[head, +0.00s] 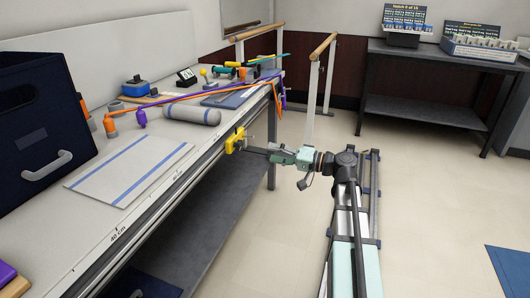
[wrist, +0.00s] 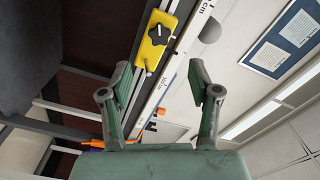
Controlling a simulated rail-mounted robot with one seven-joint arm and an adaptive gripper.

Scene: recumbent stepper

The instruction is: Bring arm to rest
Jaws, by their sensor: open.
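My arm reaches left from its rail toward the table's front edge in the head view. My gripper (head: 280,156) is beside the edge, to the right of a yellow block (head: 236,140) mounted on the rail (head: 150,220) there. In the wrist view my gripper (wrist: 164,84) has its two green fingers spread wide, with nothing held between them. The yellow block (wrist: 157,40) with its black knob shows ahead of the fingers, apart from them. The exact gap between fingers and block is hard to tell in the head view.
The table holds a striped board (head: 130,172), a grey roll (head: 192,115), a dark blue bin (head: 40,125) and orange and purple tubing. Wooden-topped parallel bars (head: 322,45) stand behind. A dark shelf table (head: 425,55) is at the back right.

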